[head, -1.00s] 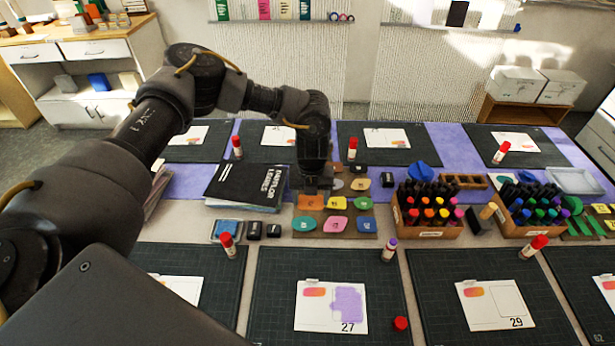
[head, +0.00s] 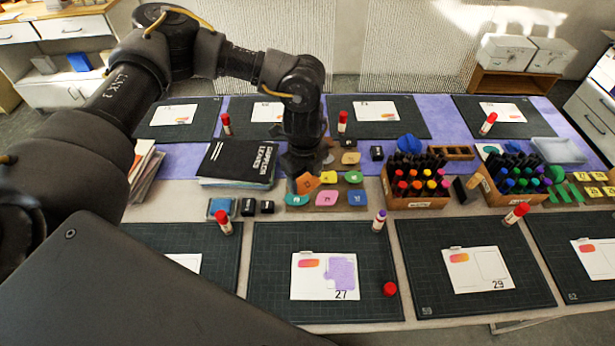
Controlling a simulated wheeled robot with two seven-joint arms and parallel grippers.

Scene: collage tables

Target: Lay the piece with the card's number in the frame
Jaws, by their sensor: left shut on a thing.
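My left gripper (head: 303,172) is shut on an orange piece (head: 307,184), which is tilted above the brown board (head: 343,206). The gripper hides part of it, and its number is too small to read. Teal (head: 297,200), pink (head: 327,198), blue (head: 357,198), yellow (head: 328,177) and green (head: 354,177) pieces lie on the board. The white card numbered 27 (head: 310,284) lies on the near middle mat, with an orange-red patch at upper left and a purple smear (head: 341,272) over its frame. My right gripper is not in view.
An uncapped purple-tipped glue stick (head: 379,222) stands behind card 27, and a red cap (head: 390,289) lies to its right. Card 29 (head: 460,280) lies on the neighbouring mat. Marker boxes (head: 415,202) stand right of the board, a black book (head: 238,162) left.

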